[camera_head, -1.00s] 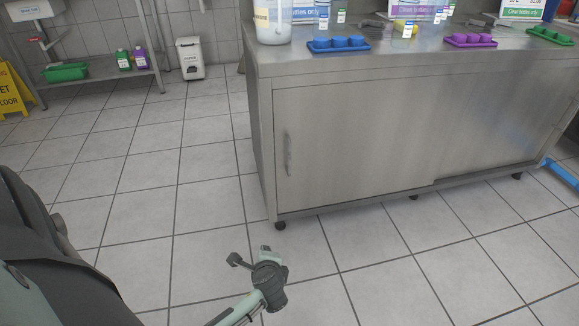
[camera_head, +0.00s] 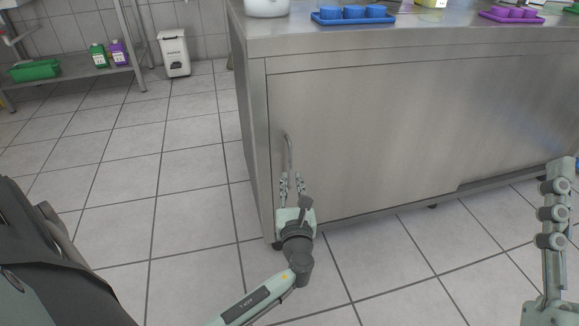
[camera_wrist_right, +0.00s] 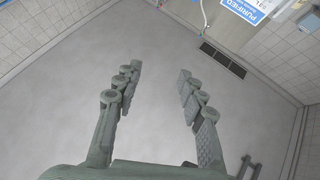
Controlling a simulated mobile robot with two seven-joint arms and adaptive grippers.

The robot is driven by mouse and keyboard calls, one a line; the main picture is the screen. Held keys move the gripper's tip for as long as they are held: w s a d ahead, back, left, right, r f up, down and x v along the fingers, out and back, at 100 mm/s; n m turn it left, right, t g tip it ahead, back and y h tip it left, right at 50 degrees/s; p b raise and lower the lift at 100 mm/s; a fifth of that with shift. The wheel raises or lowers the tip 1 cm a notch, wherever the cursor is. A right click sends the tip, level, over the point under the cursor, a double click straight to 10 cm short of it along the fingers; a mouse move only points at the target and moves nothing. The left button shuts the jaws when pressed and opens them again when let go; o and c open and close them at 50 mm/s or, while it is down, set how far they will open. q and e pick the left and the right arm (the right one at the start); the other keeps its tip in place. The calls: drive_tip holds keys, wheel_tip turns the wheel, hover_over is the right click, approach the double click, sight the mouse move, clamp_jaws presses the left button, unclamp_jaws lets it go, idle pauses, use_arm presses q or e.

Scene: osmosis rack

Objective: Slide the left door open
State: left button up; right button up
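The left door (camera_head: 370,140) is a flat steel panel on the front of the steel cabinet. It looks closed, with its right edge overlapping the panel farther right. Its vertical bar handle (camera_head: 288,155) is near the left edge. My left gripper (camera_head: 291,178) points up in front of the door, its two fingers apart at the handle's lower end. I cannot tell whether they touch the handle. My right gripper (camera_wrist_right: 158,85) is open and empty in the right wrist view. Part of my right arm shows at the right edge of the head view.
Blue (camera_head: 352,16) and purple (camera_head: 511,16) trays of cups stand on the cabinet top. A white bin (camera_head: 173,54) and a shelf (camera_head: 75,72) with bottles and a green tub are at the back left. The tiled floor left of the cabinet is clear.

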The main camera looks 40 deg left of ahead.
sight(290, 167)
use_arm(q)
drive_tip(key=x, duration=0.6)
drive_tip(key=shift+w+a+b, duration=0.1)
drive_tip(key=shift+a+b, duration=0.1)
drive_tip(key=shift+b, duration=0.15)
clamp_jaws()
